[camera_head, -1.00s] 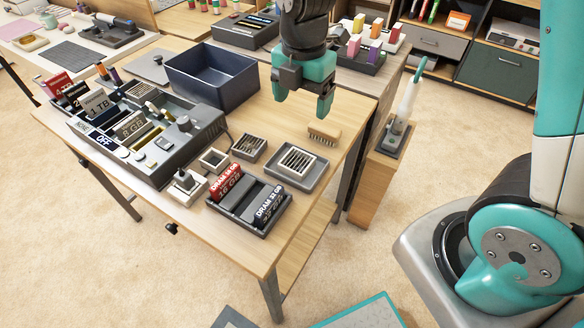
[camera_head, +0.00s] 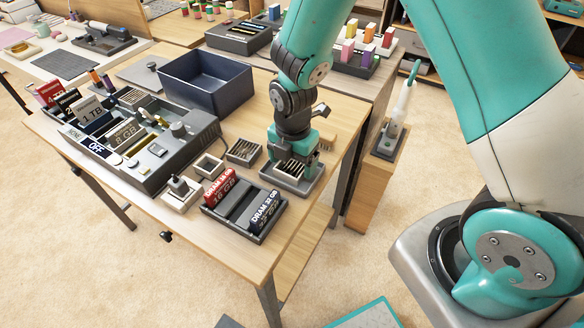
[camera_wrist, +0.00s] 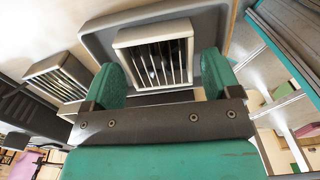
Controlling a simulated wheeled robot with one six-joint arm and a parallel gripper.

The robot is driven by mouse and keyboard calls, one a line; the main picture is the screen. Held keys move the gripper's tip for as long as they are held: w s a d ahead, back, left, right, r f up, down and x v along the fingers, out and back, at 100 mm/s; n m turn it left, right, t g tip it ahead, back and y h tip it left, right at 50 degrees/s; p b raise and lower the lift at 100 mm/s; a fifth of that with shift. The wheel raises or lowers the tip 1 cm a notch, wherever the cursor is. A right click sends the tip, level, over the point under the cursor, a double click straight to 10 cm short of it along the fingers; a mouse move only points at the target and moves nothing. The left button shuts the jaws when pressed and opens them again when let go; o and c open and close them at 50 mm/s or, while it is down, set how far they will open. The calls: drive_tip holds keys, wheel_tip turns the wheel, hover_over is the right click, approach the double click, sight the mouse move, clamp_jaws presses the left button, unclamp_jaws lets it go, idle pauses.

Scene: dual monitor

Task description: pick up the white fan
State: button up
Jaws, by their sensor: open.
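The white fan (camera_wrist: 153,55) is a square, white-framed block with dark slats. It lies in a shallow grey tray (camera_wrist: 97,42) near the table's right edge. In the head view the fan (camera_head: 289,171) is partly hidden by my gripper (camera_head: 291,157), which is down at the tray. In the wrist view the two teal fingers of my gripper (camera_wrist: 163,72) are spread, one to each side of the fan's near part. I cannot tell whether either finger touches it. The fan still rests in the tray (camera_head: 300,190).
A grey slatted block (camera_head: 243,151) and a smaller pale square frame (camera_head: 208,165) sit left of the tray. A DRAM rack (camera_head: 238,212) stands in front. A navy bin (camera_head: 207,85) and a large component case (camera_head: 145,140) are farther left.

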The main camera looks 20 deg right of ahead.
drive_tip(key=shift+f, duration=0.5)
drive_tip(key=shift+c, duration=0.2)
drive_tip(key=c, duration=0.7)
drive_tip(key=shift+r, duration=0.2)
